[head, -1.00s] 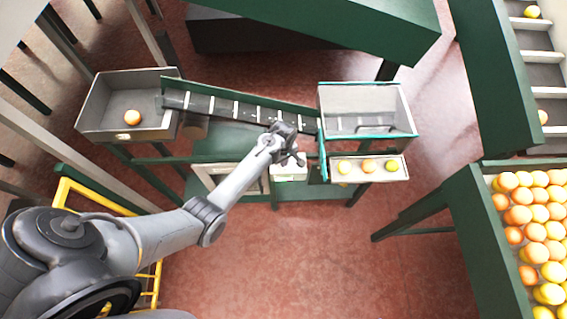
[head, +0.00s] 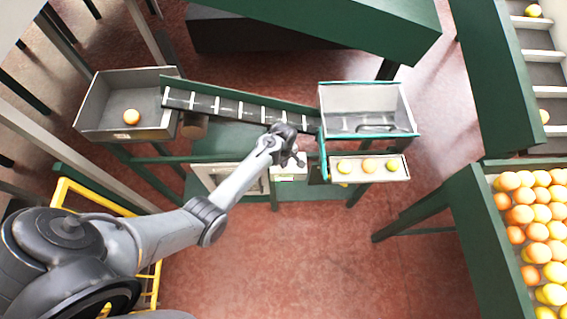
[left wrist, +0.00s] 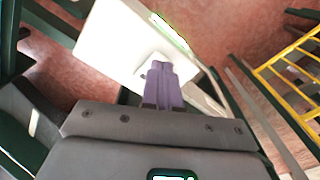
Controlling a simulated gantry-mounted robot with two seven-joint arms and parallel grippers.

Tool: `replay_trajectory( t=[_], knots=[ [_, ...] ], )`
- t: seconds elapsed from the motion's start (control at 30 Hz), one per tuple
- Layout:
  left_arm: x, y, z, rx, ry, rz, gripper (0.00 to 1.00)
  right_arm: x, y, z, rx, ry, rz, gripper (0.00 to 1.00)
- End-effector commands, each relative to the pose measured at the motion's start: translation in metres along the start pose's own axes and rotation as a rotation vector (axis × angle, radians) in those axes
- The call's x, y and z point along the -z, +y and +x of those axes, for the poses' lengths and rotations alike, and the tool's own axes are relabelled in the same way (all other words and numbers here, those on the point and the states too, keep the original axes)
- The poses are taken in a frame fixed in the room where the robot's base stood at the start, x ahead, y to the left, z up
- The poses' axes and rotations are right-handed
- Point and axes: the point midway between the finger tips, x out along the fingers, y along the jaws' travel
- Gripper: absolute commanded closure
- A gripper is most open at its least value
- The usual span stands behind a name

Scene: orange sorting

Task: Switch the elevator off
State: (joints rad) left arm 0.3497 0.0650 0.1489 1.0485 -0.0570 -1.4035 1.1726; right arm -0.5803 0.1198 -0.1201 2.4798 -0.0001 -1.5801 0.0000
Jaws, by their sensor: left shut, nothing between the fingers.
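The elevator is the sloping dark belt with white slats (head: 228,106), running between a grey bin at the left and a hopper at the right. My left gripper (head: 299,161) is in front of the belt, above a small white box (head: 289,173) under the frame. In the left wrist view, its purple-grey fingers (left wrist: 162,84) are together and empty. They point at a white box face (left wrist: 112,42), over a small pale raised part that they partly hide. I cannot tell whether they touch it or how the switch is set. My right gripper is not in view.
The grey bin (head: 90,112) holds one orange. The hopper (head: 362,96) stands above a small tray (head: 358,179) with three fruits. A yellow railing (head: 153,285) is near my left arm. Open red floor lies in front.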

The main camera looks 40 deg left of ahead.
Motion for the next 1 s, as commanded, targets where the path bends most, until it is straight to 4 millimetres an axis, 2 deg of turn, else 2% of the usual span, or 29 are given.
replay_trajectory(
  t=[0.57,0.77,1.0],
  knots=[
    [0.0,0.0,0.009,0.0,0.0,0.0,1.0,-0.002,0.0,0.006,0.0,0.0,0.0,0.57],
    [0.0,0.0,0.005,0.0,0.0,0.0,1.0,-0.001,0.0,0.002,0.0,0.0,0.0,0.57],
    [0.0,0.0,-0.01,0.0,0.0,0.0,1.0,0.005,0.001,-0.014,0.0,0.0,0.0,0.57]
  ],
)
